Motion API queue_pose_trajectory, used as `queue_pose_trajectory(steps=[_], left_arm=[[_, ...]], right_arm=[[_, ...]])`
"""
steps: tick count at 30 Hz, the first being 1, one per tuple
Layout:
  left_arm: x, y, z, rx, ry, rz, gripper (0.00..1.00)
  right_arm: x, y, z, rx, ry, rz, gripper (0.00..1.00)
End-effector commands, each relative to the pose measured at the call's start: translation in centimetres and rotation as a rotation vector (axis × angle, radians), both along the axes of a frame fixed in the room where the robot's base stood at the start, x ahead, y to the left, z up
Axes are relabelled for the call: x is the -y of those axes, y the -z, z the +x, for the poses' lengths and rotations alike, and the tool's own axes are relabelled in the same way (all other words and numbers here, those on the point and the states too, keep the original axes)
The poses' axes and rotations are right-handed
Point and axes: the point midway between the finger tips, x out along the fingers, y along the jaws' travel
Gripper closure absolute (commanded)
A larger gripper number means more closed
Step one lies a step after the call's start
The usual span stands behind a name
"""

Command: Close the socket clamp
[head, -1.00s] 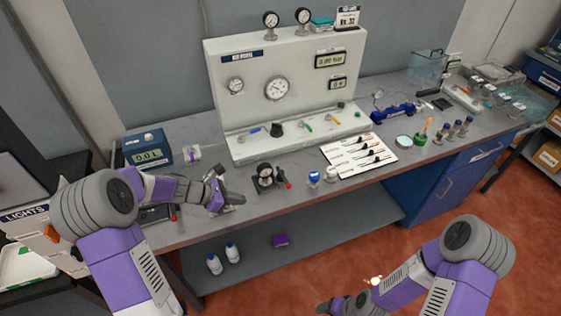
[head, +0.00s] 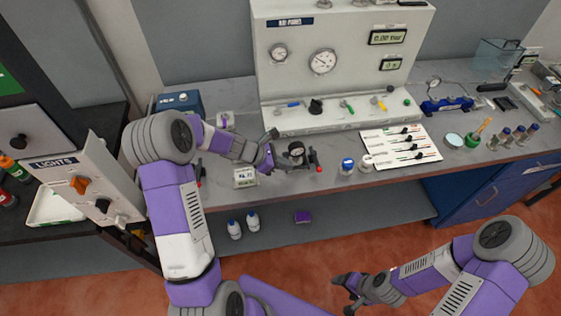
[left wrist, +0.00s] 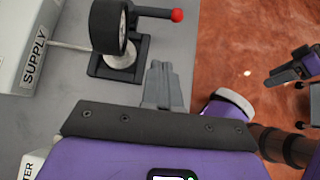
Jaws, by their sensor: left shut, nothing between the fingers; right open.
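The socket clamp (head: 297,150) appears to be the small stand with a black round gauge near the table's front edge. In the left wrist view, the black gauge body (left wrist: 108,27) sits on a dark base, with a pale round part beneath it. Its dark lever ends in a red ball (left wrist: 177,15) and lies out toward the right; the red ball also shows in the head view (head: 319,169). My left gripper (head: 271,157) is shut and empty, just left of the stand. In the wrist view its fingertips (left wrist: 157,66) appear apart from the base. My right gripper (head: 345,290) is open over the floor.
The white panel (head: 345,60) with gauges stands behind. A small display box (head: 245,177) is beside my left forearm. A supply block (left wrist: 30,50) shows in the wrist view.

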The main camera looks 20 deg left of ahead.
Motion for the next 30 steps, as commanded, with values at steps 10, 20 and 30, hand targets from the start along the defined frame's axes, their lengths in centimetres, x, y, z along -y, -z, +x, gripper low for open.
queue_pose_trajectory(steps=[10,20,30], left_arm=[[4.7,2.8,3.3,0.003,0.004,0.001,1.00],[6.3,2.4,4.5,0.001,0.000,0.001,1.00],[6.3,2.5,4.5,0.001,-0.003,0.001,1.00]], right_arm=[[0.0,0.2,0.0,0.000,0.000,0.000,0.28],[0.0,-0.1,0.0,0.000,0.000,0.000,0.28],[0.0,0.0,0.0,0.000,0.000,0.000,0.28]])
